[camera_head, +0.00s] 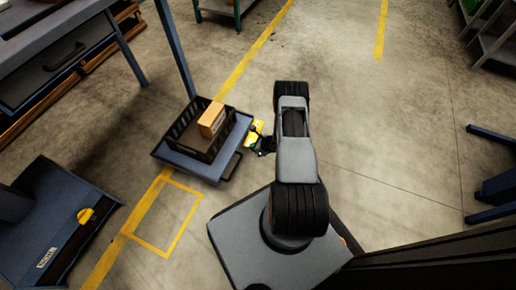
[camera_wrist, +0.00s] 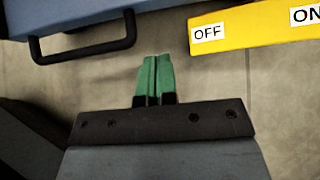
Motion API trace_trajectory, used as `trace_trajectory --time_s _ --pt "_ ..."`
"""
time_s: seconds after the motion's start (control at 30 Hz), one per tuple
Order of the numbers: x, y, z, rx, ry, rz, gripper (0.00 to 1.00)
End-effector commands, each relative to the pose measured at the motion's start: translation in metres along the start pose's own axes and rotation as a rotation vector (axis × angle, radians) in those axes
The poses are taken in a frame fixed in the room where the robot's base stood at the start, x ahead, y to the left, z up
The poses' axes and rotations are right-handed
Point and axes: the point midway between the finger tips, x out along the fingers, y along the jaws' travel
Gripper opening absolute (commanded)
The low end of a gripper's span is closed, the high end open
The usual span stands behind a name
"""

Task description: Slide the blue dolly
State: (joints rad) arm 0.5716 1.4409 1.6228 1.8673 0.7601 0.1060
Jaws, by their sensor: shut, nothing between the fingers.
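The blue dolly (camera_head: 180,164) stands on the floor left of my arm in the head view, carrying a dark slatted crate with a box. Its dark handle (camera_head: 231,166) sticks out on the side toward me. In the wrist view the dolly's blue edge (camera_wrist: 70,12) runs along the upper left, with the black handle (camera_wrist: 90,52) below it. My gripper (camera_wrist: 153,58) is shut and empty. Its green fingertips are just right of the handle in the picture, with a gap between; I cannot tell the height difference. In the head view my arm mostly hides it.
A yellow bar (camera_wrist: 245,30) marked OFF and ON lies right of my fingertips. A brown box (camera_head: 212,120) sits in the crate (camera_head: 190,135). A yellow painted outline (camera_head: 183,235) marks the floor below the dolly. A blue post (camera_head: 176,50) rises behind it.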

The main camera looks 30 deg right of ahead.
Motion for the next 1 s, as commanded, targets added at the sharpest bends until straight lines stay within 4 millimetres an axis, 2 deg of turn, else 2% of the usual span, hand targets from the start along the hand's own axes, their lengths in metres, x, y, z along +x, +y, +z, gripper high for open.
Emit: trace_trajectory --time_s 0.03,0.2,0.4,0.63,1.0 --pt "0.014 0.001 -0.004 -0.003 0.000 0.002 0.00" --pt "0.041 0.001 -0.001 -0.003 0.000 0.002 0.00" --pt "0.056 0.001 0.018 -0.003 0.000 0.001 0.00" --pt "0.062 0.000 0.028 -0.002 0.000 0.000 0.00" --pt "0.062 0.000 0.029 -0.001 0.000 0.000 0.00"
